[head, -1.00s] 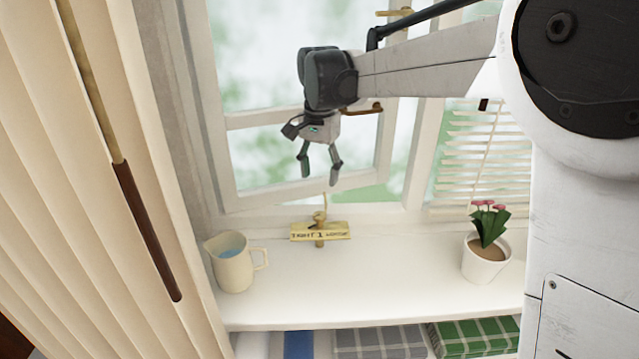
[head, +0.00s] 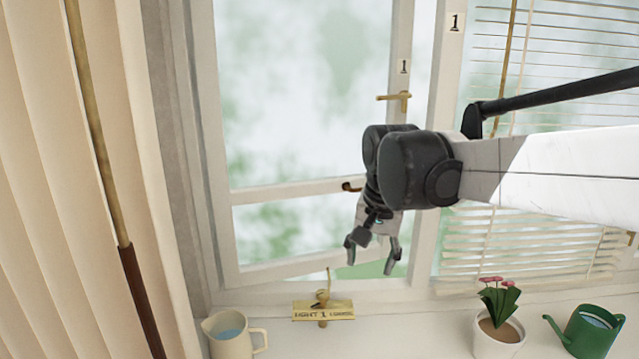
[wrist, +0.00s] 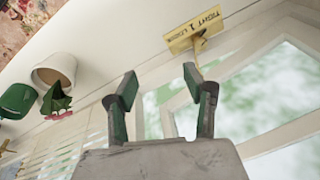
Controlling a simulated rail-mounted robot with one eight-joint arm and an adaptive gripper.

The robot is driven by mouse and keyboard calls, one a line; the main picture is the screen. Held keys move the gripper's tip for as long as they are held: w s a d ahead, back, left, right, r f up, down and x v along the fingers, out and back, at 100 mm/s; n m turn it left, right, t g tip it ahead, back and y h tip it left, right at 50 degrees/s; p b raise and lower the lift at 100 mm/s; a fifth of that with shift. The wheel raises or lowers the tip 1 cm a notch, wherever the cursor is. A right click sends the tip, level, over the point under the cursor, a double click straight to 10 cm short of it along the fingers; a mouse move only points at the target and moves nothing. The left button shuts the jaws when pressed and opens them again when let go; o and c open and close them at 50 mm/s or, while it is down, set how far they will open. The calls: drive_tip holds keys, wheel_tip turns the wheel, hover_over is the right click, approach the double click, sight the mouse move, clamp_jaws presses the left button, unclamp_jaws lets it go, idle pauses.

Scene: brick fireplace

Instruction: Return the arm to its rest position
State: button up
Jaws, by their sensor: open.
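My gripper (head: 371,262) hangs in front of the window in the head view, fingers pointing down. It is open and empty. In the wrist view its two fingers (wrist: 163,92) stand apart with nothing between them. My arm reaches in from the right in the head view. The gripper is above the sill and apart from everything on it.
The window (head: 300,100) stands behind the gripper. On the sill are a jug (head: 232,345) with blue liquid, a small sign (head: 323,311), a potted flower (head: 497,338) and a green watering can (head: 595,335). A curtain (head: 50,200) hangs at left; blinds (head: 540,240) hang at right.

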drive_tip(key=s+d+f+n+t, duration=0.1)
drive_tip(key=s+d+f, duration=0.1)
drive_tip(key=s, duration=0.4)
drive_tip(key=s+d+f+n+t, duration=0.1)
drive_tip(key=s+d+f+t, duration=0.1)
drive_tip(key=s+d, duration=0.2)
drive_tip(key=s+d+f+n+t, duration=0.1)
drive_tip(key=s+d, duration=0.3)
drive_tip(key=s, duration=0.5)
drive_tip(key=shift+s+f+n+t, duration=0.2)
drive_tip(key=shift+f+n+t, duration=0.1)
drive_tip(key=shift+f, duration=0.55)
drive_tip(key=shift+d, duration=0.1)
